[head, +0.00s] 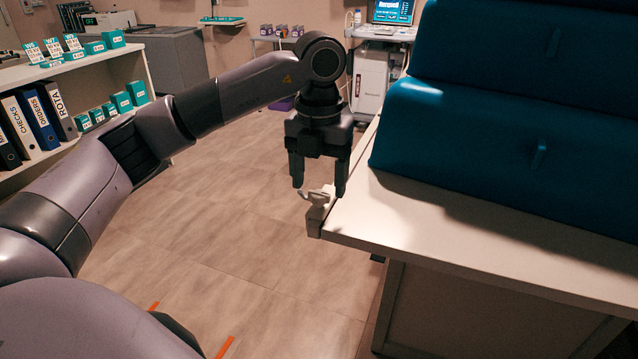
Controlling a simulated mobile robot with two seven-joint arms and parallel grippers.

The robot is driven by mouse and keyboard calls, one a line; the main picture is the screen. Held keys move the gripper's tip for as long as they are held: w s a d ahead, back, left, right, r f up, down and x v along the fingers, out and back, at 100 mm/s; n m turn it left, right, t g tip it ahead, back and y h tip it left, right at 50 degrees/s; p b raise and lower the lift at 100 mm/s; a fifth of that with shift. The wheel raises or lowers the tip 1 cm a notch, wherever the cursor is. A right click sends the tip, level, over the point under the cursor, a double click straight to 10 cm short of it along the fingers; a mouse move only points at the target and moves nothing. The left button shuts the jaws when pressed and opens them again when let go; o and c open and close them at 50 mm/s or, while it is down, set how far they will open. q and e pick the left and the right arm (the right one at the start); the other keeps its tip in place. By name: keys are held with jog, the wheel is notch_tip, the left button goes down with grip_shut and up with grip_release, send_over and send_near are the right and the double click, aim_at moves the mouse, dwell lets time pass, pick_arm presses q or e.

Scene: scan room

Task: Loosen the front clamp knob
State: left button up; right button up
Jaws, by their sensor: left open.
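The front clamp knob (316,198) is a small pale piece at the near left corner of the table, on a clamp block (317,222) at the table's edge. My left gripper (320,190) points down, directly above and around the knob's place, with its two dark fingers apart. The right finger hangs beside the knob and the left finger ends just above its left end. I cannot tell whether either finger touches it. My right gripper is not in view.
The pale table (480,240) carries large blue cushions (500,150) on its right. A shelf (100,70) with folders and small boxes stands at the left. An ultrasound cart (375,75) stands at the back.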

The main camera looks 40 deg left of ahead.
aim_at(319, 192)
pick_arm(q)
notch_tip(319, 192, up, 4)
jog(key=shift+r, duration=0.7)
